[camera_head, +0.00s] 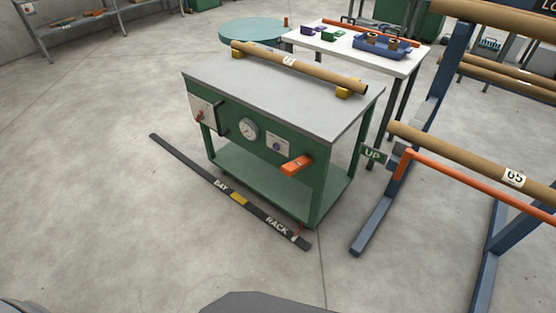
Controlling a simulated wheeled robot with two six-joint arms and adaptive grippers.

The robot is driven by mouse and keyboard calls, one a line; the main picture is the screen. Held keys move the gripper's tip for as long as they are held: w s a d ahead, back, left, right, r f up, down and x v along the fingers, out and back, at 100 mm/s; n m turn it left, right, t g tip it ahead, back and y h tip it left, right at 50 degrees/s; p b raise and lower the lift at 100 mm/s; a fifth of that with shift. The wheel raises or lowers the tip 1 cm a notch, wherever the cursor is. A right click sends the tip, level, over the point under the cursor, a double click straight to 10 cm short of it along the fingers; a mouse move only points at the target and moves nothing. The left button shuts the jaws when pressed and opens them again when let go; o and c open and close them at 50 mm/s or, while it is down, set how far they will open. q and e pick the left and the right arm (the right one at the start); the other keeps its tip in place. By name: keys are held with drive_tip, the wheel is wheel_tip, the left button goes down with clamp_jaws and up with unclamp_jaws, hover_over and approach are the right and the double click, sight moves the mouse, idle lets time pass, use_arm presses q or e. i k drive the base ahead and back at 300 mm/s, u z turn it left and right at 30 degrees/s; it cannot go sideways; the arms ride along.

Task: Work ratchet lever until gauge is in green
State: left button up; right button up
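A round white-faced gauge (249,128) sits on the green front panel of a cart with a grey top. Its needle and any green zone are too small to read. An orange handle (296,165) sticks out from the right part of the same panel; it looks like the ratchet lever, though I cannot be sure. A white plate with a purple mark (277,145) lies between the gauge and the handle. A pale box with a small red lever (203,112) is at the panel's left end. Neither of my grippers is in view.
A cardboard tube (300,67) rests on the cart top (270,100). A blue rack (375,210) with tubes, an orange bar (480,185) and an "UP" sign (374,154) stands at right. A dark floor strip (185,168) runs before the cart. The floor in front is clear.

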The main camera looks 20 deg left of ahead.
sight(290, 169)
drive_tip(key=u, duration=0.45)
drive_tip(key=i, duration=1.05)
drive_tip(key=z, duration=3.15)
drive_tip(key=k, duration=1.1)
drive_tip(key=u, duration=1.45)
